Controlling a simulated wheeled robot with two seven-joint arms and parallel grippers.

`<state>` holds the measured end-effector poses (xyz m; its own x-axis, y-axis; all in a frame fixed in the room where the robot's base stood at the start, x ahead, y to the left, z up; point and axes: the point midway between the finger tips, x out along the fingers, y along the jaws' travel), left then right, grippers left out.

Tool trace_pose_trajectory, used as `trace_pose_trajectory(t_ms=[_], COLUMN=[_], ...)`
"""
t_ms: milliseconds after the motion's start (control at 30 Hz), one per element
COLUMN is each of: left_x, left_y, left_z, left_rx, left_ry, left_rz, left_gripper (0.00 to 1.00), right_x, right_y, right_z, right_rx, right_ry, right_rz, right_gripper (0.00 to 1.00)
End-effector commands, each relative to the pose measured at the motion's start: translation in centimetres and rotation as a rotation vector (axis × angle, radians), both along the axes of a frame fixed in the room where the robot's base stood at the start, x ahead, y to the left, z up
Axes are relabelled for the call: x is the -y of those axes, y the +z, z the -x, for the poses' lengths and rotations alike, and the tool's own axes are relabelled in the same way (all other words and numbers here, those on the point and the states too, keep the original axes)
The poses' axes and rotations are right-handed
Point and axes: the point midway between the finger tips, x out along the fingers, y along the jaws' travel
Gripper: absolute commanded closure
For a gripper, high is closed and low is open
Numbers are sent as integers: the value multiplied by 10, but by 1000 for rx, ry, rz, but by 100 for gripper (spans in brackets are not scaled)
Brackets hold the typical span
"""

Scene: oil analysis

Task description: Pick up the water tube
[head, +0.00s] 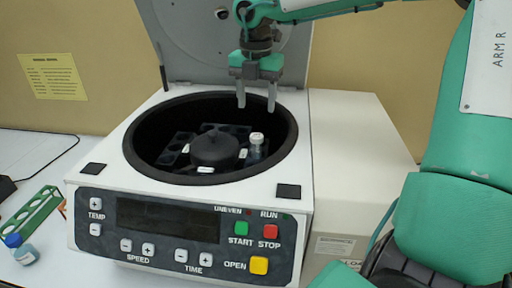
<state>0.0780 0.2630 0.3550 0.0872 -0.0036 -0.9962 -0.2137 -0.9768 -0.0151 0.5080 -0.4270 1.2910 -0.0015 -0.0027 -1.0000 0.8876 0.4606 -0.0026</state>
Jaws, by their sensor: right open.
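A clear tube with a pale cap (257,142) stands in a slot on the right side of the rotor in the open centrifuge (345,140). Its lower part is hidden in the slot. A small blue-capped container (22,249) is on the table at the far left; I cannot tell which of the two holds water. My right gripper (256,104) is open and empty, fingers pointing down, above the rear right of the bowl. It is above the tube in the picture and apart from it. My left gripper is not in view.
The centrifuge lid (195,45) stands raised behind the bowl, close to my right gripper. The bowl rim (140,168) and dark central hub (213,149) surround the slots. A green tube rack (36,212) lies at the left. A yellow notice (52,76) is on the wall.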

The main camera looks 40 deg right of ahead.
Motion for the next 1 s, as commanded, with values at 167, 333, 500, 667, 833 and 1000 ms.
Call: trace_pose_trajectory(t_ms=[167, 333, 500, 667, 833, 1000], left_x=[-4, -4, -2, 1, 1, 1], left_y=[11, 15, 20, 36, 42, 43], left_z=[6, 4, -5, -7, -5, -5], left_rx=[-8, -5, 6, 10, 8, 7], left_ry=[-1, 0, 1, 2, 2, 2], left_rz=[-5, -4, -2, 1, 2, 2], left_gripper=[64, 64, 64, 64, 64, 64], right_x=[0, 0, 0, -1, -1, -1], right_y=[-36, -58, -66, -84, -106, -115], right_z=[1, 1, 1, 3, 4, 3], right_rx=[-5, -1, 0, -4, -3, 0], right_ry=[1, 0, 0, 1, 0, 1], right_rz=[-4, -3, -3, -4, -3, -4], right_gripper=[44, 44, 44, 44, 44, 44])
